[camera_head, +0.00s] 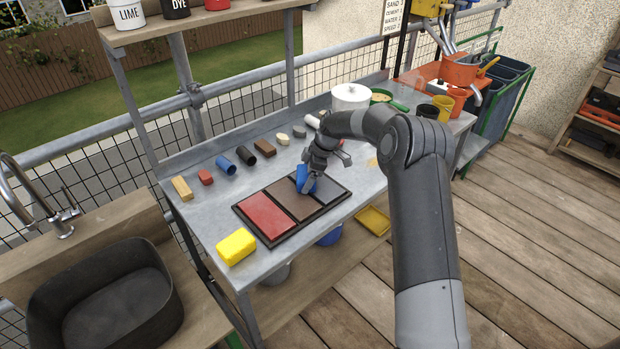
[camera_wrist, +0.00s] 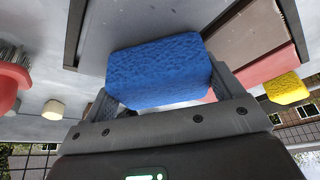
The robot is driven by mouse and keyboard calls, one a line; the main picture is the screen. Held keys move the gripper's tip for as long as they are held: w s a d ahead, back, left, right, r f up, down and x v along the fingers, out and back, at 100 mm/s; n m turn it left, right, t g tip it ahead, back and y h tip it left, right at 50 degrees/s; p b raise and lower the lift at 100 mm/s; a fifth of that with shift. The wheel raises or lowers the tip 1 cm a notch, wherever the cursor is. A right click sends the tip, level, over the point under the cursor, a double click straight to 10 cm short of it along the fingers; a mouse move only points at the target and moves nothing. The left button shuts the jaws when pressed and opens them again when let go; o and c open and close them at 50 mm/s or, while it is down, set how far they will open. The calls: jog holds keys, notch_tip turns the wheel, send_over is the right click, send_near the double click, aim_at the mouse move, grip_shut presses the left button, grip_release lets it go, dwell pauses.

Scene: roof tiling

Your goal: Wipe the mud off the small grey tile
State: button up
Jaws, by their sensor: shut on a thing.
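My gripper (camera_head: 309,186) is shut on a blue sponge (camera_wrist: 160,72), which also shows between the fingers in the head view (camera_head: 306,181). It holds the sponge over the black-framed tray, at the far part of the grey tile (camera_head: 335,188). The grey tile fills the upper middle of the wrist view (camera_wrist: 150,22). I cannot tell whether the sponge touches it. The sponge and gripper hide part of the tile, and I cannot make out mud on the part that shows. A brown tile (camera_head: 292,201) and a red tile (camera_head: 267,216) lie beside it.
A yellow sponge (camera_head: 236,246) lies at the bench's front left corner. Several small coloured blocks and cylinders, among them a red block (camera_head: 205,177), line the bench behind the tray. A white pot (camera_head: 351,98) stands farther back. Bare metal bench (camera_head: 208,213) shows left of the tray.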

jog(key=w+d, duration=0.4)
jog(key=shift+w+d, duration=0.2)
jog(key=shift+d, duration=0.15)
notch_tip(320, 180, up, 8)
dwell(0.5)
dwell(0.7)
